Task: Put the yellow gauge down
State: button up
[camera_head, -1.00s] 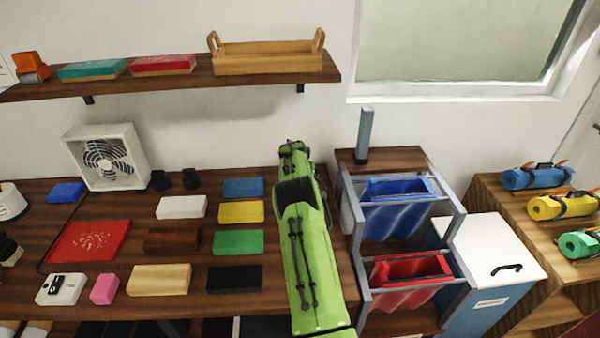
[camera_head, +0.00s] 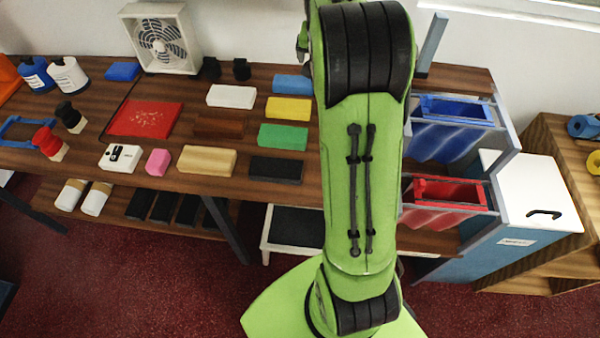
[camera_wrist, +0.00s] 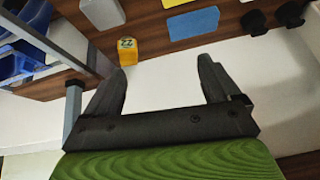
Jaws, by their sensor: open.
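In the head view my green arm hides the gauge and the gripper.
A blue block (camera_wrist: 194,23) lies near the gauge. In the head view, yellow (camera_head: 288,109), green (camera_head: 283,137) and black (camera_head: 276,169) blocks lie left of my arm. Blue (camera_head: 455,110) and red (camera_head: 447,193) bins stand right. A fan (camera_head: 160,38) is at the back.

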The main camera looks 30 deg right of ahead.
jog(key=s+a+r+n+t+y, duration=0.1)
jog(key=s+a+r+n, duration=0.15)
jog(key=s+a, duration=0.55)
jog(key=s+a+r+n+y, duration=0.2)
jog(key=s+a+r, duration=0.2)
jog(key=s+a, duration=0.45)
jog(key=s+a+f+n, duration=0.4)
jog(key=s+a, duration=0.4)
jog(key=s, duration=0.3)
jog(key=shift+s+a+y, duration=0.15)
jog(key=shift+s+y, duration=0.05)
jog(key=shift+y, duration=0.1)
